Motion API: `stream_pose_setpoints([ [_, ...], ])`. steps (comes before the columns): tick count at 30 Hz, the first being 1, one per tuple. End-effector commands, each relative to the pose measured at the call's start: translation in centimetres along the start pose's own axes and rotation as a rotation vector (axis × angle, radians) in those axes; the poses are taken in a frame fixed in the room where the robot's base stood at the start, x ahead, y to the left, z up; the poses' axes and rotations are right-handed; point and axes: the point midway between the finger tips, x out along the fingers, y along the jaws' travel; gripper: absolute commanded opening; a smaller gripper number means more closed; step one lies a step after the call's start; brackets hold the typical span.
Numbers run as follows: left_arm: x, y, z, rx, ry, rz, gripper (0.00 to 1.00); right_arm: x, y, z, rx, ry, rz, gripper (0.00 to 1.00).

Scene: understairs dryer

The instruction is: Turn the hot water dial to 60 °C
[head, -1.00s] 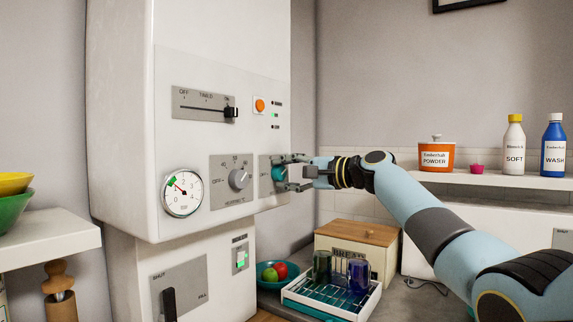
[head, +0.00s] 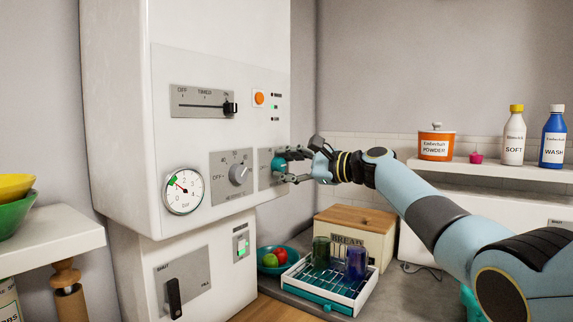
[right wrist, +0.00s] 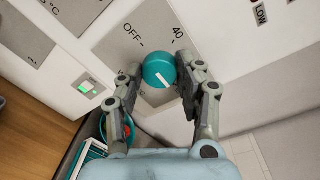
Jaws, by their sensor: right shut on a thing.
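The hot water dial is a round teal knob with a white mark, on a grey plate at the right of the white boiler front. It shows in the head view (head: 278,165) and in the right wrist view (right wrist: 159,69). OFF and 40 are legible beside it; the 60 mark is hidden or out of view. My right gripper (head: 288,166) is shut on the dial, one finger above and one below it in the head view. In the right wrist view the fingers (right wrist: 160,82) flank the knob. My left gripper is not in view.
The grey heating dial (head: 239,175) sits just left, with a pressure gauge (head: 183,191) beyond. A slider (head: 228,108) and an orange button (head: 259,98) are above. Below stand a bread box (head: 378,222), a dish rack (head: 340,303) with two glasses, and a fruit bowl (head: 268,266).

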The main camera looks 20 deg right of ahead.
Motion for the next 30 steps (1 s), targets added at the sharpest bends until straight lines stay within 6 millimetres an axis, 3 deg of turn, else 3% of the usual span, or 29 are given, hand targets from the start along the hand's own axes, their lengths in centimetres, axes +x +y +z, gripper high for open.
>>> stream_pose_setpoints([
  [10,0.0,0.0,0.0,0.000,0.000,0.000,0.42,0.0,0.1,-0.1,0.005,0.001,0.002,0.05],
  [11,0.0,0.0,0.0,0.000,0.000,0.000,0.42,0.0,0.1,-0.1,0.005,0.001,0.002,0.38],
  [16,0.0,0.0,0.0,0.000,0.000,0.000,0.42,0.0,0.1,-0.1,0.004,0.001,0.001,0.60],
  [25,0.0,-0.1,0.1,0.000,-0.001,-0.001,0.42,-0.2,0.1,-0.1,0.003,0.001,0.001,0.60],
  [30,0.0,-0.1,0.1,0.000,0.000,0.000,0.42,-2.4,0.1,-0.2,0.000,0.003,0.002,0.60],
])
